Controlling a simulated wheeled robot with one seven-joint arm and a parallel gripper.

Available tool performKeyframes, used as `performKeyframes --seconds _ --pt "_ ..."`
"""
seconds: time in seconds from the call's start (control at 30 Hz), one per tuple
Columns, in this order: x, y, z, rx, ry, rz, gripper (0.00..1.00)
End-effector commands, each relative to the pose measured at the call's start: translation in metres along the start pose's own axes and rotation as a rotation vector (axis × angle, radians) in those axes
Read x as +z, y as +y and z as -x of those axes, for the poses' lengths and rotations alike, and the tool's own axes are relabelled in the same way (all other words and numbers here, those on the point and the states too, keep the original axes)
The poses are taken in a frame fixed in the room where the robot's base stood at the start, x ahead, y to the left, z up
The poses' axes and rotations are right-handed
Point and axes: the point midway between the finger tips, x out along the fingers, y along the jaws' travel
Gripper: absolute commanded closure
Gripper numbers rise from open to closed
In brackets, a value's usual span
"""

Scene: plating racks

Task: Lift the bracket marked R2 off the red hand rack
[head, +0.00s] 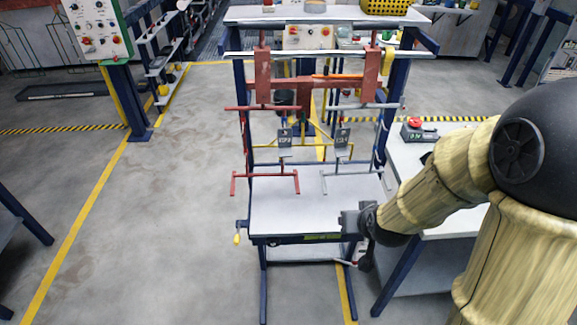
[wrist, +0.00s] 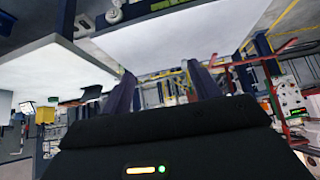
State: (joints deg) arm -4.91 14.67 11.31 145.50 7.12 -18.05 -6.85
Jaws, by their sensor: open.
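The red hand rack (head: 265,175) hangs on the left of the plating stand in the head view, a thin red frame with a T-shaped foot. A small dark grey bracket (head: 284,138) with a pale marking hangs at its right side. A similar bracket (head: 342,137) hangs at the grey rack (head: 345,173) to the right. Both markings are too small to read surely, so I cannot tell which is R2. My gripper (head: 350,222) is open and empty, low at the right edge of the stand's tray, below and right of both brackets.
The stand's pale tray (head: 295,210) lies under the racks. A reddish crossbar (head: 320,84) carries them. A side table with a red button box (head: 418,127) stands close to my arm on the right. Open floor (head: 170,230) lies left of the stand.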

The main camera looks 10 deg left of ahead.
Motion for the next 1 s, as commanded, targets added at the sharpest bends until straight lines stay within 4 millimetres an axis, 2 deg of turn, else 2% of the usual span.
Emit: performKeyframes --seconds 0.1,0.3,0.6,0.83,1.0 --pt "-0.024 -0.029 -0.009 -0.037 0.114 0.041 0.38" --pt "-0.056 -0.073 -0.015 -0.081 0.316 0.082 0.38" --pt "-0.089 -0.13 -0.001 -0.102 0.606 0.089 0.38" --pt "-0.102 -0.159 0.025 -0.074 0.806 0.061 0.38" --pt "-0.104 -0.167 0.039 -0.044 0.894 0.042 0.38"
